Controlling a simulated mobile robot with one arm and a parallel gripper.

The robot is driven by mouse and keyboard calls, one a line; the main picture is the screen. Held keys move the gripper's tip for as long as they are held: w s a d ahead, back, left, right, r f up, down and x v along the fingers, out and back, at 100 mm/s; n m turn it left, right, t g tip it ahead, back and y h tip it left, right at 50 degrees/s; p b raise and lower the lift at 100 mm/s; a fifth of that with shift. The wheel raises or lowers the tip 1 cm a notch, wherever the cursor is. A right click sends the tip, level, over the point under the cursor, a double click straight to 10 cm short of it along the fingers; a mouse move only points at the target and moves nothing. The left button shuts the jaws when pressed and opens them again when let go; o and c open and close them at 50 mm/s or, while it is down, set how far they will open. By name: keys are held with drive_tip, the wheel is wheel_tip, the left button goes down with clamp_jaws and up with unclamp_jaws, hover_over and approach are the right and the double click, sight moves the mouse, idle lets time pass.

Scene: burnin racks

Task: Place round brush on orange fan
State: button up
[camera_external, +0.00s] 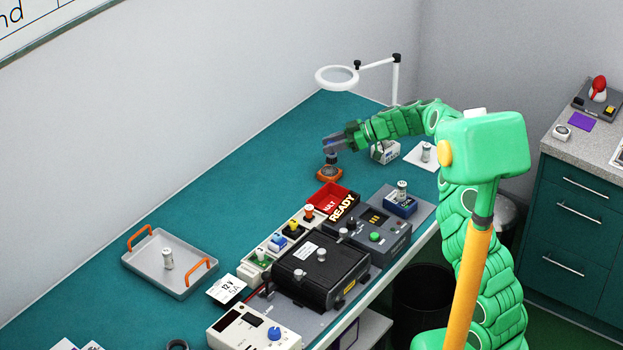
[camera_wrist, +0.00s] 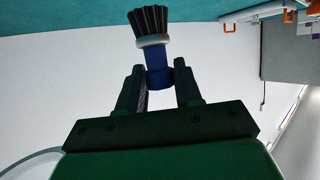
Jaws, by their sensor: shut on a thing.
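The round brush (camera_wrist: 152,22) has black bristles, a pale ring and a blue handle. In the wrist view my gripper (camera_wrist: 160,76) is shut on the handle, with the bristles pointing away from the jaws. In the external view my gripper (camera_external: 333,146) points down at the back of the bench, with the brush (camera_external: 331,159) below its tips. The orange fan (camera_external: 329,175) is a small orange housing on the bench directly under the brush. I cannot tell whether the bristles touch it. The fan does not show in the wrist view.
A magnifier lamp (camera_external: 337,78) stands behind my arm. A grey tray (camera_external: 150,261) with orange handles is at left. The teal bench (camera_external: 250,180) is clear left of the fan.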

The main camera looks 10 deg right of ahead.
drive_tip(key=shift+w+a+f, duration=0.15)
drive_tip(key=shift+w+f, duration=0.15)
drive_tip(key=shift+f, duration=0.1)
drive_tip(key=shift+f, duration=0.1)
drive_tip(key=shift+w+f, duration=0.15)
drive_tip(key=shift+f, duration=1.5)
drive_tip(key=shift+f, duration=0.1)
drive_tip(key=o, duration=1)
drive_tip(key=shift+o, duration=0.2)
